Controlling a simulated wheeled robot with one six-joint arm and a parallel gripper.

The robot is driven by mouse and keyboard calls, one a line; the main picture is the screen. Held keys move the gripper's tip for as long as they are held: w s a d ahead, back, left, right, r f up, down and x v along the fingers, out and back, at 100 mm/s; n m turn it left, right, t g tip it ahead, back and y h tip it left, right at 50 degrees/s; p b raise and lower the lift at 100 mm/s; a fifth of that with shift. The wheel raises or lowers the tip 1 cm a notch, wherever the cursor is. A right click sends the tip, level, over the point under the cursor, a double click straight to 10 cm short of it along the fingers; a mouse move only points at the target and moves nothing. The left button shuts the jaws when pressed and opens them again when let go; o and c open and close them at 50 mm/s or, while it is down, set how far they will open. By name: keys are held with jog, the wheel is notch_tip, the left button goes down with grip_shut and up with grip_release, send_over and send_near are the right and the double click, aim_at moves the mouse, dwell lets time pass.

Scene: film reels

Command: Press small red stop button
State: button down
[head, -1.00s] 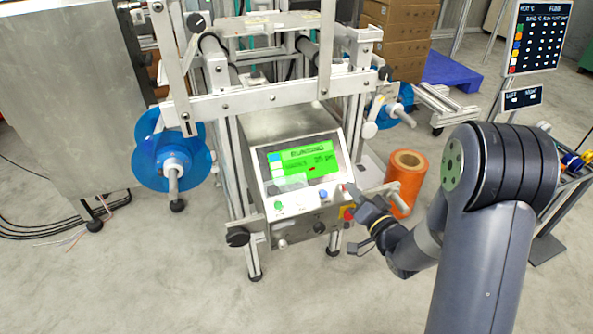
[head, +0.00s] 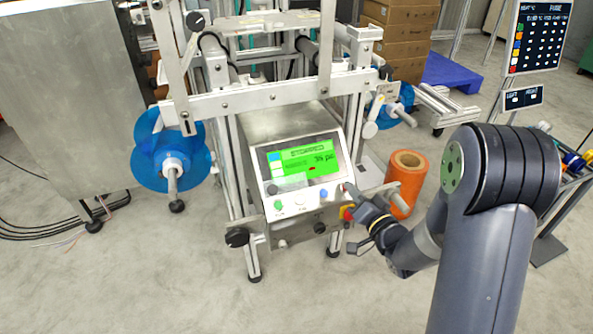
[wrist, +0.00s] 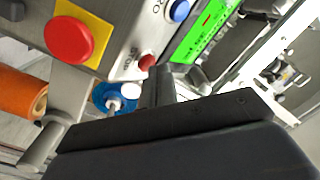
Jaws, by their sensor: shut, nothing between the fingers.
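The small red stop button (wrist: 147,61) is on the light panel in the wrist view, with lettering beside it. My gripper (wrist: 160,72) is shut and empty, its fingertips right at the button's edge; I cannot tell whether they touch it. In the head view my gripper (head: 350,192) is at the right end of the control panel's button row and hides the button. The green screen (head: 308,159) has a header that appears to read STOPPED, with a blurred rpm figure below.
A large red button (wrist: 69,38) on a yellow plate is close beside the small one. A blue button (head: 323,193), a white button (head: 300,201) and a green button (head: 278,205) line the panel. An orange roll (head: 405,180) stands right of the machine.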

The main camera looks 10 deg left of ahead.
jog(key=shift+s+d+r, duration=0.15)
jog(key=shift+s+r, duration=0.05)
jog(key=shift+r, duration=0.1)
jog(key=s+d+r+p, duration=0.1)
jog(key=r, duration=0.1)
jog(key=s+d+r+p, duration=0.1)
jog(key=s+r, duration=0.1)
jog(key=shift+s+d+p, duration=0.2)
jog(key=shift+s+p, duration=0.05)
jog(key=shift+p, duration=0.1)
dwell(0.7)
